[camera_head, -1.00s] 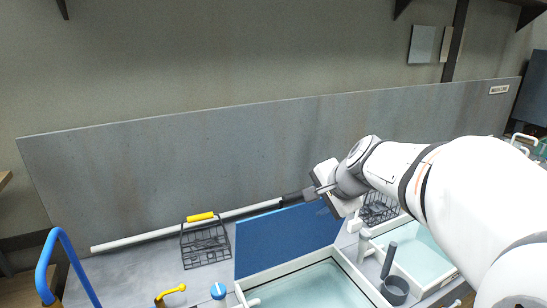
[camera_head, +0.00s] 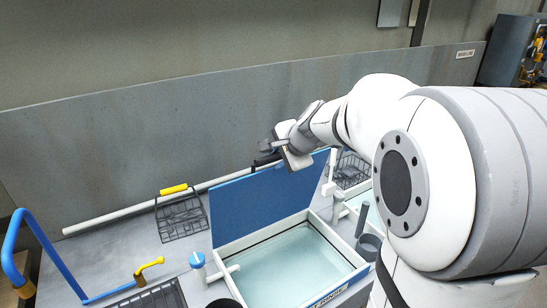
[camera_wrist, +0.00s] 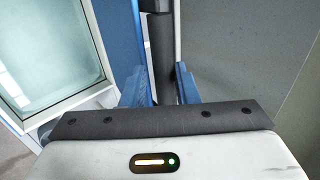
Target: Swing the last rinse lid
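The blue lid (camera_head: 262,198) stands raised, close to upright, at the back edge of the rinse basin (camera_head: 290,262). A dark bar handle (camera_head: 266,160) runs along its top edge; it also shows in the wrist view (camera_wrist: 161,55). The lid's blue face shows at left there (camera_wrist: 120,28).
A wire basket with a yellow handle (camera_head: 182,215) stands left of the lid. A second basket (camera_head: 352,170) and basin (camera_head: 372,212) are at right, partly behind my arm. A blue tube rail (camera_head: 45,250) is at far left. A grey backsplash (camera_head: 120,150) rises behind.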

